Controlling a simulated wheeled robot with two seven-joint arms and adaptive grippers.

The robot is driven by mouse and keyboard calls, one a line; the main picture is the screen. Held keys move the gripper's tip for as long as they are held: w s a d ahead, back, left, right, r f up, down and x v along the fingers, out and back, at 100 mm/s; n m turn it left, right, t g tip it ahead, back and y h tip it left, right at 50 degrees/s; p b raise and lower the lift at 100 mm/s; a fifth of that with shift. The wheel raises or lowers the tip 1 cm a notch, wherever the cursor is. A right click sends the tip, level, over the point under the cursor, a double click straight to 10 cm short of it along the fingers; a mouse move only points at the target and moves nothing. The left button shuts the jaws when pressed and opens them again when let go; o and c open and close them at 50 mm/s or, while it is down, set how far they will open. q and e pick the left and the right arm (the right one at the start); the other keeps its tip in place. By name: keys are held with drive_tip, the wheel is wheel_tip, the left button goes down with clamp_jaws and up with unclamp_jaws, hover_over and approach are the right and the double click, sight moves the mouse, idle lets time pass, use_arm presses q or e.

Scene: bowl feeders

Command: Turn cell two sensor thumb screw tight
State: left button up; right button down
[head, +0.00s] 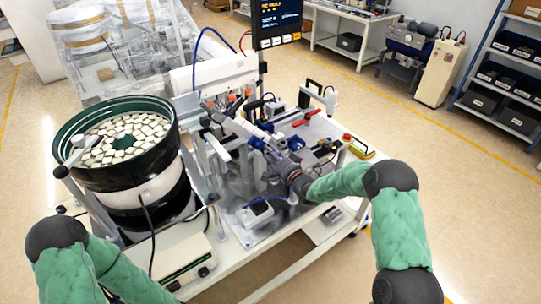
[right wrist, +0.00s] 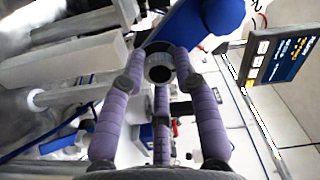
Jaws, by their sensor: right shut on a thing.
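My right gripper (head: 270,149) reaches in over the machine plate from the right in the head view. In the right wrist view its purple fingers (right wrist: 160,70) are closed around a dark round knob with a pale grey face, which looks like the thumb screw (right wrist: 159,73). The knob sits close to a blue part (right wrist: 205,22) at the top of that view. In the head view the gripper hides the knob, so I cannot tell there how far it is turned. My left arm shows at the lower left of the head view, with its gripper out of view.
A bowl feeder (head: 170,150) full of pale pieces stands left of the gripper. A display (head: 277,20) rises behind the machine. A red-and-yellow box (head: 358,147) sits at the right edge of the table. Posts and brackets crowd the gripper; open floor lies to the right.

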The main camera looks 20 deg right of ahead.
drive_tip(key=shift+d+r+m, duration=0.1)
drive_tip(key=shift+d+m, duration=0.05)
drive_tip(key=shift+m, duration=0.45)
drive_tip(key=c, duration=1)
unclamp_jaws()
drive_tip(key=shift+o, duration=0.3)
drive_tip(key=v, duration=1.2)
